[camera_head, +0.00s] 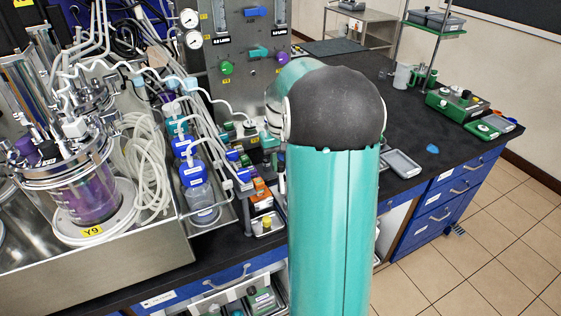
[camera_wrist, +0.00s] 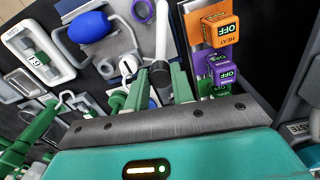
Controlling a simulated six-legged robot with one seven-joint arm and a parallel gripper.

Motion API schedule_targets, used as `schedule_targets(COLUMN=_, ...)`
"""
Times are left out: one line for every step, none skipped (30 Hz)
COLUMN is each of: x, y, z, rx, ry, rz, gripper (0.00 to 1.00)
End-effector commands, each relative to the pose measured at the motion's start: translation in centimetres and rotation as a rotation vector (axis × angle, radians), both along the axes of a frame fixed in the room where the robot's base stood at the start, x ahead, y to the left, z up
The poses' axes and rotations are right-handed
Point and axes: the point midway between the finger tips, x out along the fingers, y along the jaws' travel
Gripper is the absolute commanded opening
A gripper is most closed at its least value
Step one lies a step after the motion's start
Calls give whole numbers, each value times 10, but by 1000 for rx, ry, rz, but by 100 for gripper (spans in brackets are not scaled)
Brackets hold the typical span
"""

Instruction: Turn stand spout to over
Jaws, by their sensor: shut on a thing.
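In the wrist view, my gripper (camera_wrist: 160,82) has its two green fingers closed on a slim upright part, white above and dark grey where the fingers meet it. I take this part to be the stand spout (camera_wrist: 161,40). Its lower end is hidden between the fingers and behind the gripper body. In the head view, my teal arm with its black joint cover fills the middle and hides my gripper and the spout.
Orange (camera_wrist: 220,28) and purple (camera_wrist: 222,68) cubes marked OFF stand close right of the fingers. A blue bulb (camera_wrist: 89,24) and white tray (camera_wrist: 38,50) lie left. In the head view, a glass vessel (camera_head: 88,200) and bottles (camera_head: 195,178) stand left; the dark bench (camera_head: 440,150) has clear patches right.

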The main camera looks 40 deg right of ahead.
Motion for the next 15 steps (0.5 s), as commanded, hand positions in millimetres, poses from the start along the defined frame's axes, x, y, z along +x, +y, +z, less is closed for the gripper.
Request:
schedule_targets(x=1, y=0, z=1, rx=-2, ry=-2, rz=42, gripper=0)
schedule_targets(x=1, y=0, z=1, rx=-2, ry=-2, rz=67, gripper=0)
schedule_targets(x=1, y=-1, z=1, rx=-2, ry=-2, rz=101, gripper=0)
schedule_targets(x=1, y=-1, z=1, rx=-2, ry=-2, rz=125, gripper=0)
schedule_targets(x=1, y=-1, z=1, rx=-3, ry=-2, rz=148, gripper=0)
schedule_targets(x=1, y=-1, z=1, rx=-3, ry=-2, rz=177, gripper=0)
schedule_targets(x=1, y=-1, z=1, rx=-3, ry=-2, rz=199, gripper=0)
schedule_targets(x=1, y=-1, z=1, rx=-3, ry=-2, rz=219, gripper=0)
schedule_targets(x=1, y=-1, z=1, rx=-3, ry=-2, rz=243, gripper=0)
schedule_targets(x=1, y=-1, z=1, rx=-3, ry=-2, rz=260, gripper=0)
schedule_targets(x=1, y=-1, z=1, rx=-3, ry=-2, rz=277, gripper=0)
schedule_targets(x=1, y=-1, z=1, rx=-3, ry=-3, rz=296, gripper=0)
schedule_targets(x=1, y=-1, z=1, rx=-3, ry=-3, rz=310, gripper=0)
schedule_targets(x=1, y=-1, z=1, rx=-3, ry=-3, rz=321, gripper=0)
schedule_targets(x=1, y=-1, z=1, rx=-3, ry=-3, rz=335, gripper=0)
